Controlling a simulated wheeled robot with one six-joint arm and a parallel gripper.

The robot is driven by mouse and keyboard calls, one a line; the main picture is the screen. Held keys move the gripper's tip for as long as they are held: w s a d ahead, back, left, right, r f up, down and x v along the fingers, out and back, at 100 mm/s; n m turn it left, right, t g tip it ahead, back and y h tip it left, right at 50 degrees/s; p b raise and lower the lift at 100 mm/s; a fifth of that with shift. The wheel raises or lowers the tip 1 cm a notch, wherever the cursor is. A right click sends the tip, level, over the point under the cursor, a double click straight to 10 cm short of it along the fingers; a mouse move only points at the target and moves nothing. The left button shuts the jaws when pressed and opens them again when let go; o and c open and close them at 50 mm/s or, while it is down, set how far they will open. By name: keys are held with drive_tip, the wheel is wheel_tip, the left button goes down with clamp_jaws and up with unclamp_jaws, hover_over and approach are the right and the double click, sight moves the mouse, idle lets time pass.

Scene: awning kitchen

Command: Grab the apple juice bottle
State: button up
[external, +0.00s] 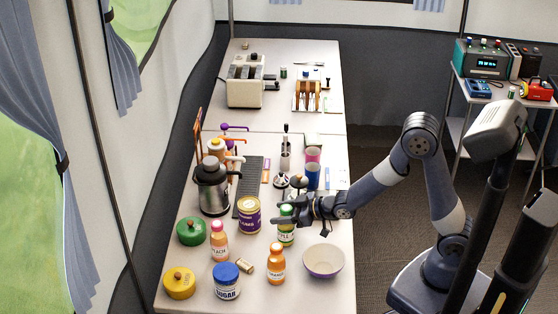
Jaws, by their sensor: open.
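The apple juice bottle (286,235) is green with a white label and a green cap. It stands upright on the white table, toward its right side. My gripper (284,213) reaches in from the right at the height of the bottle's cap, with its fingers open. The fingers overlap the top of the bottle in this view. I cannot tell whether they touch it or are only above or beside it.
An orange bottle (276,264), a peach bottle (220,243) and a white-and-purple bowl (323,262) stand nearby. A purple-labelled can (248,215) is left of my gripper. Blue cup (312,177) and steel pot (212,190) stand farther back. The table's front right corner is clear.

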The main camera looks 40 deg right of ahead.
drive_tip(key=shift+w+a+f, duration=0.1)
drive_tip(key=shift+w+a, duration=0.05)
drive_tip(key=shift+w, duration=0.1)
clamp_jaws()
idle(0.5)
